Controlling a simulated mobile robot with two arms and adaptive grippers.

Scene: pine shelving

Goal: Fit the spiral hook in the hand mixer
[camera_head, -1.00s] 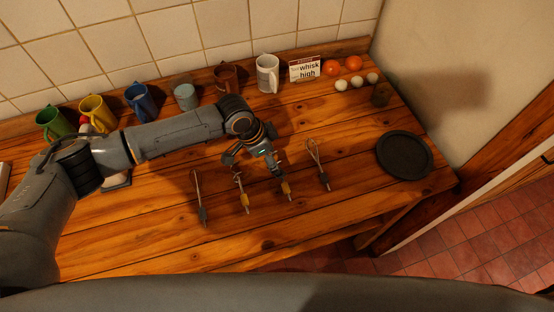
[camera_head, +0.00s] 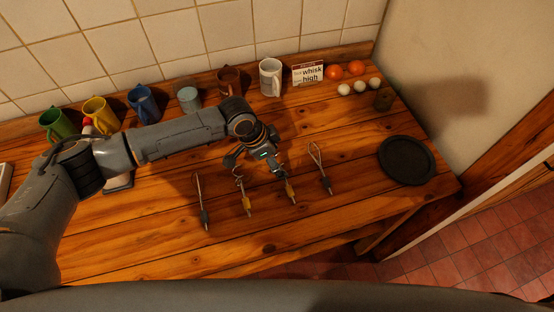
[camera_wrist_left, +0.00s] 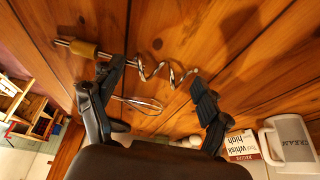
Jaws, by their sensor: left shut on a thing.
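The spiral hook, a silver coil (camera_wrist_left: 165,72) with a yellow collar (camera_wrist_left: 85,48), lies across the fingers of my left gripper (camera_wrist_left: 158,80) in the left wrist view. In the head view the same gripper (camera_head: 272,165) is over the wooden worktop, shut on this hook (camera_head: 290,190), whose yellow-collared end points to the front edge. A pale thing (camera_head: 118,183) shows below my left arm, mostly covered by it; it may be the hand mixer, but I cannot tell. My right gripper is not in view.
Left of my gripper lie a yellow-collared attachment (camera_head: 246,200) and a grey-collared one (camera_head: 202,205); right of it lies a whisk (camera_head: 322,168). A dark round plate (camera_head: 407,160) lies at the right. Mugs, a recipe card (camera_head: 308,74), oranges and eggs line the back.

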